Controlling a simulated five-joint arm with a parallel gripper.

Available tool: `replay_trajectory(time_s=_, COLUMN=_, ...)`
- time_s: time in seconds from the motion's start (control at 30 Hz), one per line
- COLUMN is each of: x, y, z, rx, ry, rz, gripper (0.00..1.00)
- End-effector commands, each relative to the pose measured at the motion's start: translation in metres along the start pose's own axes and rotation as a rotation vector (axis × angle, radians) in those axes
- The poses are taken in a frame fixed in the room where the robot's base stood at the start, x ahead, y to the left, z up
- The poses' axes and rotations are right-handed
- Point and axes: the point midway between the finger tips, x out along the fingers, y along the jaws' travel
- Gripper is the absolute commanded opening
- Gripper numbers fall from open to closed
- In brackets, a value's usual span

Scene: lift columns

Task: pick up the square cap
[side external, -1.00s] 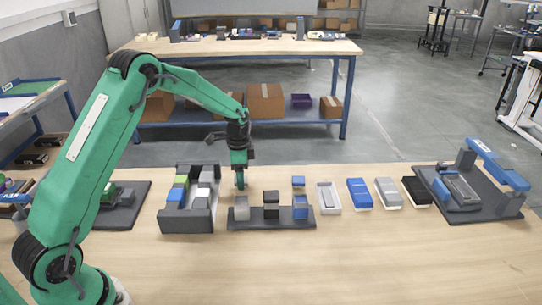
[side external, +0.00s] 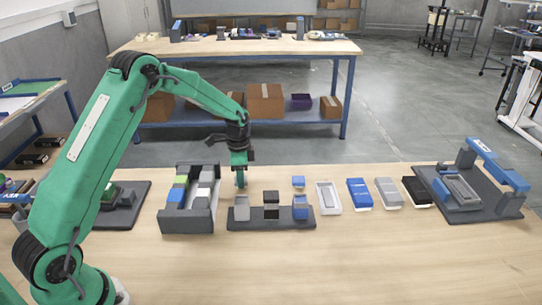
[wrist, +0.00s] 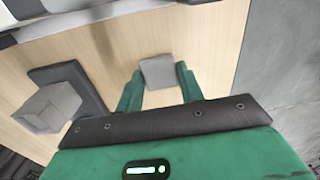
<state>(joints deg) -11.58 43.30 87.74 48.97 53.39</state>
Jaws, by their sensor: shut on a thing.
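The grey square cap (wrist: 159,70) lies between the two green fingertips of my gripper (wrist: 158,76) in the wrist view. My gripper is shut on it, with one finger at each side. In the side external view my gripper (side external: 240,181) points down just behind the grey column (side external: 241,207). The cap cannot be made out there, hidden by the fingers. Whether it touches the table is hard to tell. The grey column stands on a dark base plate (side external: 284,222) and also shows at the left of the wrist view (wrist: 47,108).
A black column (side external: 271,205) and a blue column (side external: 300,207) share the plate, with a small blue block (side external: 298,182) behind. A dark walled holder (side external: 187,222) with coloured blocks stands close left of my gripper. Several trays and boxes lie right. The front table is clear.

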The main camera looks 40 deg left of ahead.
Motion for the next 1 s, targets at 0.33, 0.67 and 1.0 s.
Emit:
replay_trajectory(time_s=0.33, x=-0.01, y=-0.001, z=0.0, rx=0.0, ry=0.002, rz=-0.002, gripper=0.15)
replay_trajectory(time_s=0.67, x=-0.049, y=0.012, z=-0.006, rx=0.005, ry=0.002, rz=-0.002, gripper=0.15)
replay_trajectory(time_s=1.0, x=-0.085, y=0.068, z=-0.029, rx=0.004, ry=0.002, rz=-0.002, gripper=0.15)
